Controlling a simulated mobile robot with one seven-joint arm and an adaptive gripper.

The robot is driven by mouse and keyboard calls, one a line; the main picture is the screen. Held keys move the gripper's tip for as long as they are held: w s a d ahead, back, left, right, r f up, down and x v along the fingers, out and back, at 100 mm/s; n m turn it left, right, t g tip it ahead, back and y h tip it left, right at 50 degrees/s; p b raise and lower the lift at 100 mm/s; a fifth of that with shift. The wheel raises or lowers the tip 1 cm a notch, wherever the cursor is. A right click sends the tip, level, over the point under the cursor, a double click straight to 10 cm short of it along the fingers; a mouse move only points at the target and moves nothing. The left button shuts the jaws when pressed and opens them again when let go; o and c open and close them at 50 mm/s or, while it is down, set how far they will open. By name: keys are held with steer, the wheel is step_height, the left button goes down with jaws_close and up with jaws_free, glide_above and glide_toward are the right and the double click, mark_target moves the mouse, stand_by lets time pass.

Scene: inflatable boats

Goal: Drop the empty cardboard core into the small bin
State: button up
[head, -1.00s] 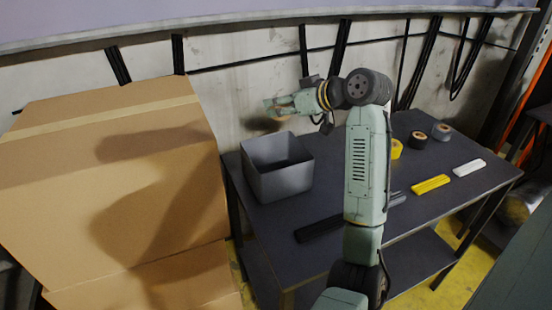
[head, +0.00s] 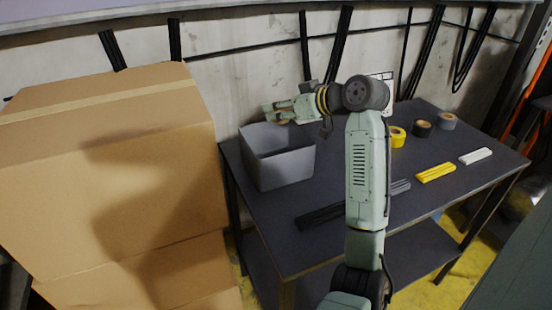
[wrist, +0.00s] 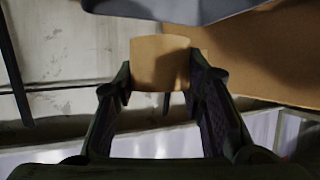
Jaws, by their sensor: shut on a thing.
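The small bin (head: 280,166) is a grey open-topped box on the left end of the dark table. My gripper (head: 274,114) is at the bin's far rim, reaching in from the right. It is shut on the cardboard core, a short tan tube. In the wrist view the core (wrist: 160,62) sits between the two fingertips of my gripper (wrist: 157,84). The bin's grey edge (wrist: 190,8) shows at the top of the wrist view. In the head view the core (head: 283,122) is mostly hidden by the fingers. The bin's floor is hidden.
Large cardboard boxes (head: 150,160) stand left of the table (head: 290,235). Yellow (head: 397,138), black (head: 422,128) and grey (head: 446,121) tape rolls lie at the table's right rear. Yellow (head: 436,173), white (head: 475,156) and dark (head: 330,216) bundles lie in front. A wall is close behind.

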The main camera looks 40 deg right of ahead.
steer(key=o, duration=0.9)
steer(key=shift+c, duration=0.2)
steer(key=v, duration=1.2)
steer(key=shift+s, duration=0.1)
